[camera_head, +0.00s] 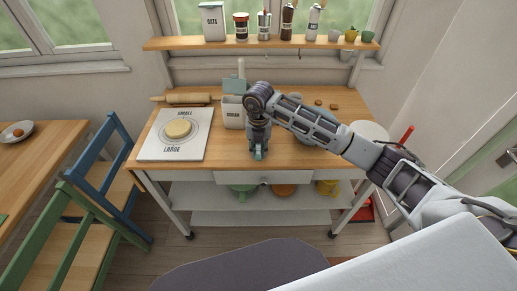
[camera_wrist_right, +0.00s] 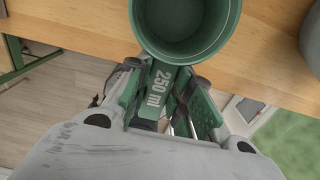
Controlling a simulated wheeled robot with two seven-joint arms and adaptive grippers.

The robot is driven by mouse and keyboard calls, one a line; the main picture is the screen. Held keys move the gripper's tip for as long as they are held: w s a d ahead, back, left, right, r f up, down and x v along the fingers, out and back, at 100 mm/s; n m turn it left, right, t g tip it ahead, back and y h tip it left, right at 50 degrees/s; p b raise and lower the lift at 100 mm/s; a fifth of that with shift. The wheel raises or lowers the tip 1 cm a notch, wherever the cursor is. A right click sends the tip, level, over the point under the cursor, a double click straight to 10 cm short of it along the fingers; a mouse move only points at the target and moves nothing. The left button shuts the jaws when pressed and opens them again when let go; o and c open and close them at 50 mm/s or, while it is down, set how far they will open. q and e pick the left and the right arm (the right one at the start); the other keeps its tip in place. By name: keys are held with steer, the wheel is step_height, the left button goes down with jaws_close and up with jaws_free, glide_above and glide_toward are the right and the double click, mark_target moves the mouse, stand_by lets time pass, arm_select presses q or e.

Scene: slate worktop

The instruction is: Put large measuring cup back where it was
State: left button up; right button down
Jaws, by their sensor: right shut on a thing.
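The large measuring cup (camera_wrist_right: 185,22) is dark green, with "250 ml" on its handle (camera_wrist_right: 157,92). In the right wrist view its round bowl opens toward the camera and looks empty. My right gripper (camera_wrist_right: 165,100) is shut on the handle. In the head view my right gripper (camera_head: 258,143) is over the front middle of the wooden worktop (camera_head: 220,150), with a small green part of the cup (camera_head: 258,153) showing at its tip. The rest of the cup is hidden there. I cannot tell whether the cup touches the worktop. My left gripper is not in view.
A sugar canister (camera_head: 233,113) stands just left of my right gripper, near a dough board (camera_head: 165,148) and rolling pin (camera_head: 187,98). A grey bowl (camera_head: 309,132) is partly behind my right arm. A wall shelf (camera_head: 220,42) holds jars, with small hooks below.

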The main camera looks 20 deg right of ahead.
steer(key=c, duration=1.3)
jaws_free()
steer(key=shift+r, duration=0.2)
steer(key=shift+r+b, duration=0.9)
steer(key=shift+r, duration=4.95)
steer(key=shift+s, duration=0.15)
